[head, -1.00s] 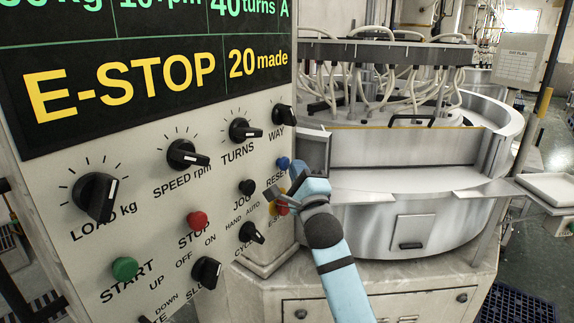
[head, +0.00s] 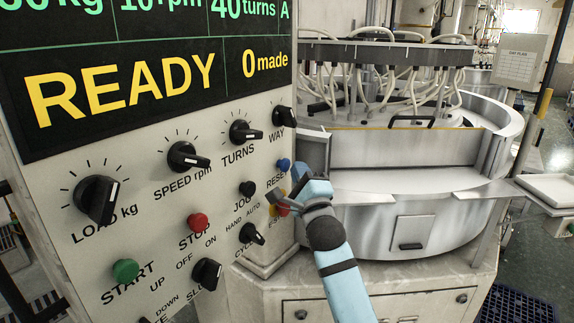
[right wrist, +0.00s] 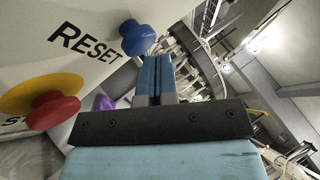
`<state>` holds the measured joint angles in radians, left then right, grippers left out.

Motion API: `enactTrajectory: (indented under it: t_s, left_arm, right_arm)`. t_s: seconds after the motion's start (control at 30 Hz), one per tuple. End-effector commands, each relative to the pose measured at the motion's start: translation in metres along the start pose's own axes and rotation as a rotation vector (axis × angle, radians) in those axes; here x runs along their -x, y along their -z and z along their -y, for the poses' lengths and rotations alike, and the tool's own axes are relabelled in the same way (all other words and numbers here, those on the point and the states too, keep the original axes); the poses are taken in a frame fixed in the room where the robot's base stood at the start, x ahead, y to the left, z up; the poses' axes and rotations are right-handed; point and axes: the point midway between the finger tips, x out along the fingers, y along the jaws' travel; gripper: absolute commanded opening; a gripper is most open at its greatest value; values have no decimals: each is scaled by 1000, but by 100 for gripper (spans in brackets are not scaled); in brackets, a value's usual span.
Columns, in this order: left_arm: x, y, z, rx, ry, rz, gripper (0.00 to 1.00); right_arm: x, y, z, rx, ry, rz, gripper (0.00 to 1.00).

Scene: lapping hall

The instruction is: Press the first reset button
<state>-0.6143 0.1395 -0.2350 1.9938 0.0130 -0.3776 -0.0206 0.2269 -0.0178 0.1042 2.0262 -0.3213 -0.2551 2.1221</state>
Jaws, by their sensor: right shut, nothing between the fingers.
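The first reset button (head: 283,164) is a small blue knob at the right edge of the slanted control panel, by the RESET label. In the right wrist view the blue button (right wrist: 137,38) stands just beyond and left of my fingertips, with a small gap visible in the picture. The panel screen (head: 145,85) reads READY and 0 made. My left gripper is not in view.
The red emergency stop (head: 283,210) on its yellow base sits close below my right gripper, partly hidden by it. Black JOG (head: 247,188), red STOP (head: 197,222) and green START (head: 125,270) are further left. A round lapping machine (head: 400,215) stands behind my arm.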

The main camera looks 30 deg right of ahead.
Motion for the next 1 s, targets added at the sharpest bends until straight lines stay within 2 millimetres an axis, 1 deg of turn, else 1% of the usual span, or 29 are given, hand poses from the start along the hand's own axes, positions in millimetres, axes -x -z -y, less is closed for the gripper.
enactTrajectory:
  t_s: [0.13, 0.47, 0.9, 1.0]
  left_arm:
    - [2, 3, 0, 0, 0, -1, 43]
    - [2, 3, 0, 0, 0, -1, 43]
    - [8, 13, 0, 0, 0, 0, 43]
    - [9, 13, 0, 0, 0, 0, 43]
  right_arm:
    - [4, 3, 4, 0, 0, 0, 0]
    - [6, 5, 5, 1, 0, -1, 0]
    - [34, 25, 26, 1, 0, -1, 0]
    - [38, 28, 29, 0, 1, -1, 0]
